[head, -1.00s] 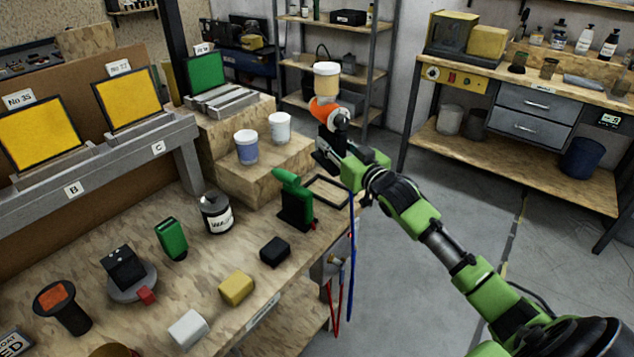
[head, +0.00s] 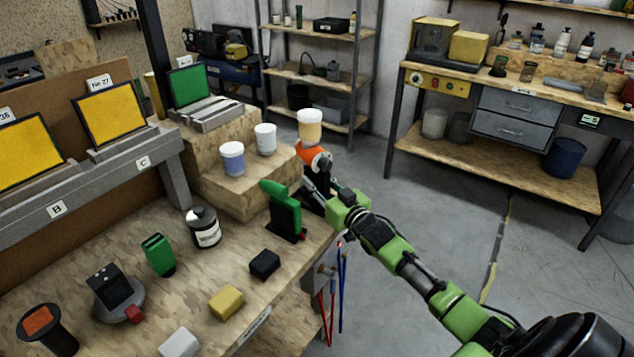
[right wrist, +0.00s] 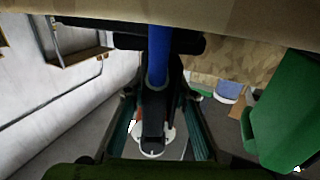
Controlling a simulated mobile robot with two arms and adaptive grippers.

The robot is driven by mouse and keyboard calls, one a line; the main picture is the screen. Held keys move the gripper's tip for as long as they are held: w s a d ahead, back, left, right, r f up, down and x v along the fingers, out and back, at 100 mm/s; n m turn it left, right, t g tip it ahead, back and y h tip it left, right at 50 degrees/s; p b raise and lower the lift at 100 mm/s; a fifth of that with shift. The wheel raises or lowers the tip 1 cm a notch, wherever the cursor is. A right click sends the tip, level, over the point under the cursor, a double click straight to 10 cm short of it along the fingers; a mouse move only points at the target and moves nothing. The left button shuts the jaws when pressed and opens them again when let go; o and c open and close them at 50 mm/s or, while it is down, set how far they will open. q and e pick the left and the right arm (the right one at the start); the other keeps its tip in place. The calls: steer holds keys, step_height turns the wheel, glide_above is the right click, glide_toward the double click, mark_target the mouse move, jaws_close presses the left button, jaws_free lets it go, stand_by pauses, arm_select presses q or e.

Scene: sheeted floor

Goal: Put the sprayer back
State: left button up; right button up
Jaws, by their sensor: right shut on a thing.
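The sprayer (head: 313,156) has an orange and dark body and a pale cup on top. It is upright at the table's far right corner. My right gripper (head: 325,192) is shut on it low down, on its handle. In the right wrist view the sprayer's dark handle (right wrist: 153,125) lies between the fingers, with a blue hose-like piece (right wrist: 158,60) in front. Whether the sprayer touches the table or a holder below is hidden. My left gripper is not in view.
A green tool-shaped item (head: 284,212) stands close to the left of the sprayer. Two cups (head: 232,160) stand on the wooden step (head: 225,190). A black block (head: 264,263) and a yellow block (head: 226,301) lie nearer. Red and blue handles (head: 333,290) hang at the table's edge.

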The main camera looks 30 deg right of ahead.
steer(key=o, duration=0.5)
steer(key=shift+o, duration=1)
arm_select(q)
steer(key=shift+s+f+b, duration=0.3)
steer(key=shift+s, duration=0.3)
arm_select(e)
steer(key=s, duration=1.2)
steer(key=shift+r, duration=0.15)
steer(key=shift+a, duration=0.1)
